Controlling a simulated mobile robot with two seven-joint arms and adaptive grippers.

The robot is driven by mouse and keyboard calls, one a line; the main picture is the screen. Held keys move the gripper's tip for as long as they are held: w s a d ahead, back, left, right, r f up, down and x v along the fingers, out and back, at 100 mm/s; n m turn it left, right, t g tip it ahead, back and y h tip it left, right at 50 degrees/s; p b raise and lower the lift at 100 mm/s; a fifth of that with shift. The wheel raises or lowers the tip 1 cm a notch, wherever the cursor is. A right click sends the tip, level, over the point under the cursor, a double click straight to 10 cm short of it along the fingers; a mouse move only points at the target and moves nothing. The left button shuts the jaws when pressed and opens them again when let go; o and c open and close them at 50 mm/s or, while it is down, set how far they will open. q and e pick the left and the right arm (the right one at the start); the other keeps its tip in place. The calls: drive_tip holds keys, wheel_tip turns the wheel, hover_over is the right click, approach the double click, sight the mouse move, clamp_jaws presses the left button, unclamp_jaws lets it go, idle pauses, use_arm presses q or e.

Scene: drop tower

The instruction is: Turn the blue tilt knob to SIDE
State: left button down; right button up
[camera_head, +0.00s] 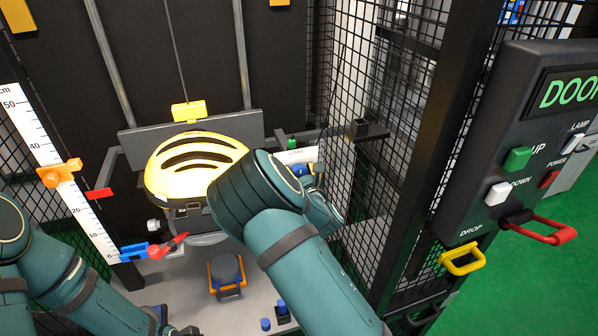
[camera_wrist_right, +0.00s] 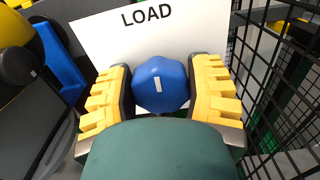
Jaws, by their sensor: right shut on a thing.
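The blue tilt knob (camera_wrist_right: 161,80) is in the middle of the right wrist view, with a short white mark on its face. The mark runs nearly upright, towards the word LOAD on the white plate (camera_wrist_right: 101,38). No SIDE label is visible. My right gripper (camera_wrist_right: 161,92) has its yellow ridged fingers on both sides of the knob and is shut on it. In the head view a little of the blue knob (camera_head: 300,171) shows beyond my right arm, which hides most of that gripper. My left arm is at the lower left; its gripper is not visible.
A yellow helmet (camera_head: 190,163) sits left of my right arm. Black mesh (camera_head: 365,150) stands close on the right. The control box (camera_head: 510,150) is further right. A scale (camera_head: 65,175) with an orange slider (camera_head: 58,172) stands at left.

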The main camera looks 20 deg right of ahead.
drive_tip(key=m, duration=0.4)
drive_tip(key=shift+d+m, duration=0.1)
drive_tip(key=shift+m, duration=0.2)
drive_tip(key=m, duration=0.4)
drive_tip(key=shift+d+m, duration=0.1)
drive_tip(key=shift+m, duration=0.2)
drive_tip(key=m, duration=0.4)
drive_tip(key=shift+d+f, duration=0.1)
drive_tip(key=shift+f, duration=0.05)
drive_tip(key=m, duration=0.8)
drive_tip(key=shift+f+m, duration=0.15)
drive_tip(key=shift+m, duration=0.15)
drive_tip(key=m, duration=0.5)
drive_tip(key=shift+f, duration=0.1)
drive_tip(key=shift+m, duration=0.3)
